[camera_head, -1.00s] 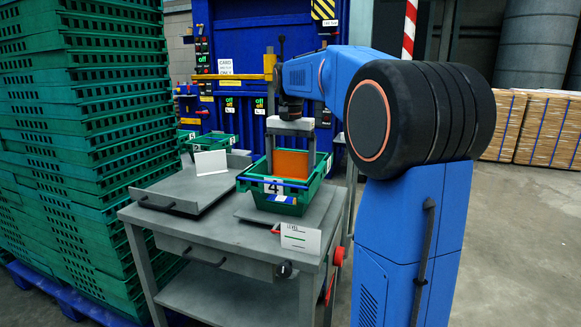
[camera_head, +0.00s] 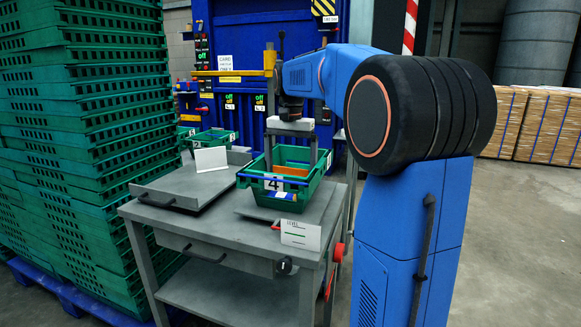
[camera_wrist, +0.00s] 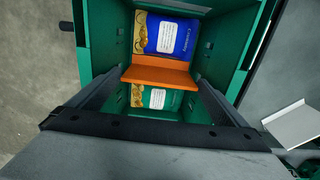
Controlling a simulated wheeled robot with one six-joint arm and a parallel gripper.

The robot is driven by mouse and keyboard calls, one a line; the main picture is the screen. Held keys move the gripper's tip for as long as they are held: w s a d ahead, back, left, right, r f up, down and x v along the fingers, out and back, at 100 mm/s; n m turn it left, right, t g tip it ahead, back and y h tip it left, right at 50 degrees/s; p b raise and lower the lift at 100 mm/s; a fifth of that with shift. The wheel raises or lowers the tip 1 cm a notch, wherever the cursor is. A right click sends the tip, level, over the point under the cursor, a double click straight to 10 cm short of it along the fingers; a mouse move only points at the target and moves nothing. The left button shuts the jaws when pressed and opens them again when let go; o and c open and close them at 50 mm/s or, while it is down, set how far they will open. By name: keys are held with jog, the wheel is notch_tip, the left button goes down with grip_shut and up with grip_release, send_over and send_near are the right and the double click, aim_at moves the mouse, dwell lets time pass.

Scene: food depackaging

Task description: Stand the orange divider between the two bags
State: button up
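The orange divider (camera_head: 293,171) is low inside the green crate (camera_head: 256,181); in the wrist view it (camera_wrist: 158,73) lies across the middle, between a blue-and-gold bag (camera_wrist: 190,38) and a green-and-gold bag (camera_wrist: 138,97). It looks tilted over rather than fully upright, and it partly covers the green bag. My gripper (camera_head: 291,165) is above the crate with its fingers down inside it, one beside each end of the divider. In the wrist view the fingers (camera_wrist: 160,80) are wide apart and look open. The divider's lower edge is hidden.
The crate stands on a grey plate on the cart (camera_head: 228,228). A grey tray (camera_head: 190,187) with a white card (camera_head: 210,159) is to its left, and a label card (camera_head: 300,234) stands in front. Tall green crate stacks (camera_head: 85,150) fill the left side.

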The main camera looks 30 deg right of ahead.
jog(key=shift+r, duration=0.1)
notch_tip(320, 180, up, 13)
dwell(0.5)
dwell(0.5)
